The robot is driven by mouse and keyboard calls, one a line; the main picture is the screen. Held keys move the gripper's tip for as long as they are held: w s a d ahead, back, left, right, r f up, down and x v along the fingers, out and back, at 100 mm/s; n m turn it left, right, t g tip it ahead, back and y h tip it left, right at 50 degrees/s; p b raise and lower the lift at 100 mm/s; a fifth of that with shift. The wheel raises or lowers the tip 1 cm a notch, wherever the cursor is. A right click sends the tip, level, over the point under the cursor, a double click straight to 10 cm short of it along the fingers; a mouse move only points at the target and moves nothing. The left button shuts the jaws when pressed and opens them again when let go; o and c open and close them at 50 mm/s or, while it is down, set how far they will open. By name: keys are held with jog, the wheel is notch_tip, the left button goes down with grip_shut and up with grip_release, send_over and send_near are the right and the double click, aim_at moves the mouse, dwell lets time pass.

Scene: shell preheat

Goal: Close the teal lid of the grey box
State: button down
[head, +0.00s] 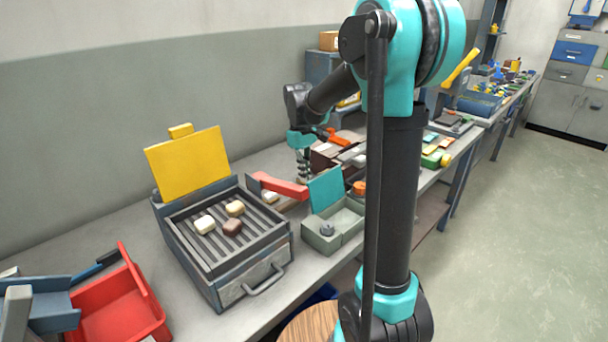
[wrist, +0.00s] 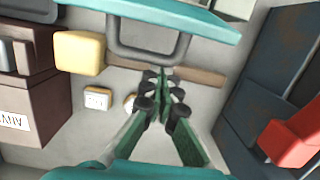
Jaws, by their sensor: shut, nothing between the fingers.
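The grey box (head: 348,219) stands on the bench right of the grill in the head view. Its teal lid (head: 326,191) stands up, open, at the back of the box. A dark round piece (head: 327,229) sits in the box's near left part. My gripper (head: 303,180) points down just behind and left of the lid, with a gap between them. In the wrist view my gripper (wrist: 161,84) is shut with nothing between the fingers. A teal panel (wrist: 170,14), seemingly the lid, crosses the top there, with a grey loop below it. My arm hides the box's right side.
The grill (head: 222,268) with raised yellow lid (head: 189,165) and several small blocks stands left. A red tray (head: 120,305) is at the front left. A yellow block (wrist: 80,52) is left of my fingers.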

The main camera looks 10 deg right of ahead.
jog(key=shift+s+r, duration=0.1)
jog(key=shift+s+d+r+t+y, duration=0.1)
jog(key=shift+d+r+t+y, duration=0.05)
jog(key=shift+t+y, duration=0.15)
